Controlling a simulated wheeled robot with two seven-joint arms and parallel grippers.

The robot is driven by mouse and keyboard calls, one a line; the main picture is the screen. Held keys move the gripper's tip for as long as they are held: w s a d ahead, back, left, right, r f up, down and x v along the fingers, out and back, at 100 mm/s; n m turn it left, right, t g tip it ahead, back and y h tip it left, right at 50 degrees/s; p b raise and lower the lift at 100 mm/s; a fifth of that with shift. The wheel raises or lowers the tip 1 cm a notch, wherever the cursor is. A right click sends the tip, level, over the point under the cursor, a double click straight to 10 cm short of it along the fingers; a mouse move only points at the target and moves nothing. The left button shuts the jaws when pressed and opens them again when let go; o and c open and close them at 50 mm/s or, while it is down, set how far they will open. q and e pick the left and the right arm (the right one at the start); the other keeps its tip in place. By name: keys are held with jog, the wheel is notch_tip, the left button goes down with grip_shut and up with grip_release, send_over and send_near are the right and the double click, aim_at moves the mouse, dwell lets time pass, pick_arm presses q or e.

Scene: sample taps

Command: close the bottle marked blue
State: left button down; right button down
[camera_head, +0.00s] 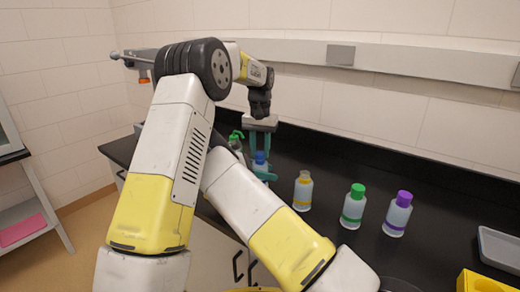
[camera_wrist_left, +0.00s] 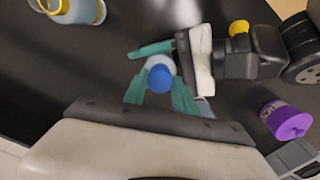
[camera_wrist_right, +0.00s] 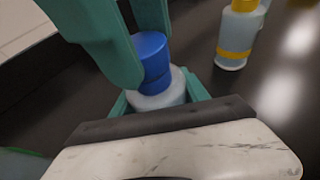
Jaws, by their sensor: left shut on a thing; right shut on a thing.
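The bottle marked blue (camera_wrist_right: 158,98) stands on the dark counter with a pale body and a blue cap (camera_wrist_right: 150,50) at its top. The cap also shows in the left wrist view (camera_wrist_left: 160,78) and the head view (camera_head: 260,157). My left gripper (camera_head: 261,140) reaches down from above, its teal fingers shut on the blue cap. My right gripper (camera_wrist_right: 157,98) comes in lower, shut on the bottle's body; in the head view it is mostly hidden. The cap is in line with the bottle's neck. I cannot tell how tightly it sits.
An orange-marked bottle (camera_head: 303,190), a green-capped bottle (camera_head: 353,206) and a purple-capped bottle (camera_head: 397,214) stand to the right. A grey tray (camera_head: 499,249) and yellow container (camera_head: 484,282) lie far right. A wall is behind.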

pick_arm(q)
jog(key=m, duration=0.3)
jog(key=c, duration=1)
grip_release()
jog(key=shift+r, duration=2.25)
jog(key=shift+c, duration=0.2)
